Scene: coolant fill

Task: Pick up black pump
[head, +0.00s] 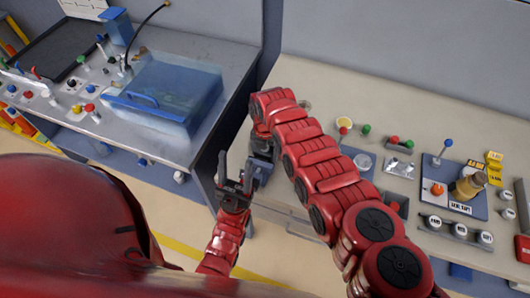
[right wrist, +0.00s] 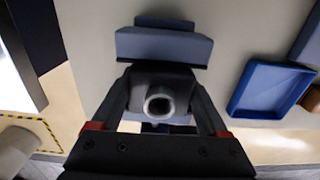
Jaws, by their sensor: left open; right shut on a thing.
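The black pump (right wrist: 160,80) is a dark body with a pale grey ring-shaped opening that faces the camera in the right wrist view. My right gripper (right wrist: 161,88) is shut on it, one dark finger on each side. In the head view my right arm reaches over the bench's left end and bends down there; the pump cannot be made out clearly behind it. My left gripper (head: 236,172) is open and empty, its fingers pointing up the picture, in front of the gap between the two benches.
A blue-grey block (right wrist: 165,45) lies just beyond the pump; whether they touch is unclear. A blue tray (right wrist: 270,88) is at right. In the head view, a translucent blue box (head: 172,90) stands on the left bench. Levers, knobs and a blue panel (head: 440,190) crowd the right bench.

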